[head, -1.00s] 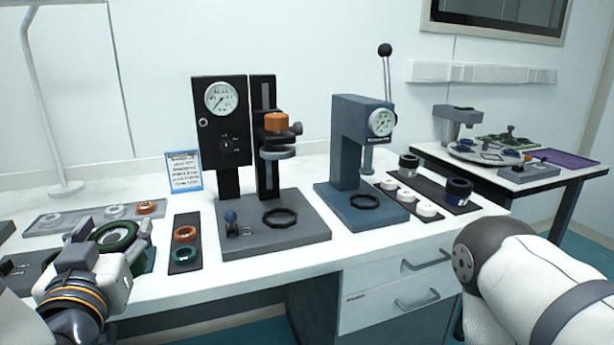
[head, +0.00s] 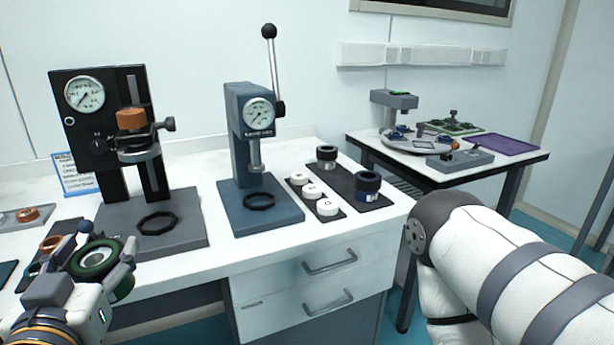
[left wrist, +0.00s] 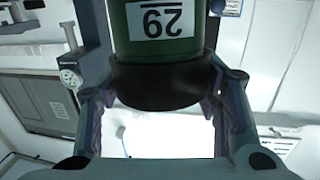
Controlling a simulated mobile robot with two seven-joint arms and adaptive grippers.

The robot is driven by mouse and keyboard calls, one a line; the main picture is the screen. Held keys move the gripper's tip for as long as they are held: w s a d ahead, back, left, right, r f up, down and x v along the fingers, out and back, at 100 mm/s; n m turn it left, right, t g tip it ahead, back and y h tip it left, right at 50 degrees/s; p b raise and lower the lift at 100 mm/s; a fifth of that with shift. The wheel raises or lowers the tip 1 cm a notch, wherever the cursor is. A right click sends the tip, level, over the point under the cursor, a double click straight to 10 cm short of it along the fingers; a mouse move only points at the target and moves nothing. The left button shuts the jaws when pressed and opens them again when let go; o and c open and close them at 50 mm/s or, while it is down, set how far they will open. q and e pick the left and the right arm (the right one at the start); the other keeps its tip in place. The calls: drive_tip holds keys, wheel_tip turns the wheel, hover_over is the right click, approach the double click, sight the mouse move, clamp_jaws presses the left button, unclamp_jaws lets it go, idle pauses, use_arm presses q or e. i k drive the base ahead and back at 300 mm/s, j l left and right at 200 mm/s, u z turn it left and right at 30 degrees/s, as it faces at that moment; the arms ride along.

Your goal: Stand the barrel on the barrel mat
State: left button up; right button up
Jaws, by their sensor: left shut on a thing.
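The barrel (head: 94,258) is a green cylinder with a dark collar, held in my left gripper (head: 98,268) in front of the near bench's left part. In the left wrist view the barrel (left wrist: 160,50) shows a white label reading 29, upside down in the picture. The left gripper's fingers (left wrist: 165,95) close on both sides of its black collar. A long dark mat (head: 345,182), which looks like the barrel mat, lies at the bench's right end. A grey-and-black barrel (head: 326,158) and a blue-and-black one (head: 367,187) stand on it. My right gripper is out of view.
A black gauge press (head: 100,130) and a blue lever press (head: 250,150) stand on the bench. A second table (head: 450,165) with a purple mat (head: 502,144) stands behind. Mat space between the two barrels looks clear.

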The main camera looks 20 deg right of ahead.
sight(344, 182)
drive_tip(key=i+l, duration=0.1)
drive_tip(key=l, duration=0.65)
drive_tip(key=i+l+u, duration=0.15)
drive_tip(key=l, duration=1.35)
drive_tip(key=i+l, duration=0.1)
drive_tip(key=l, duration=0.25)
drive_tip(key=i+l+u, duration=0.1)
drive_tip(key=l, duration=0.3)
drive_tip(key=i+l, duration=0.1)
drive_tip(key=l, duration=0.25)
drive_tip(key=i+l, duration=0.1)
drive_tip(key=l, duration=0.2)
drive_tip(key=i+l+u, duration=0.1)
drive_tip(key=l, duration=0.6)
drive_tip(key=i+u, duration=0.1)
drive_tip(key=i, duration=0.2)
drive_tip(key=i+j, duration=0.1)
drive_tip(key=j, duration=0.2)
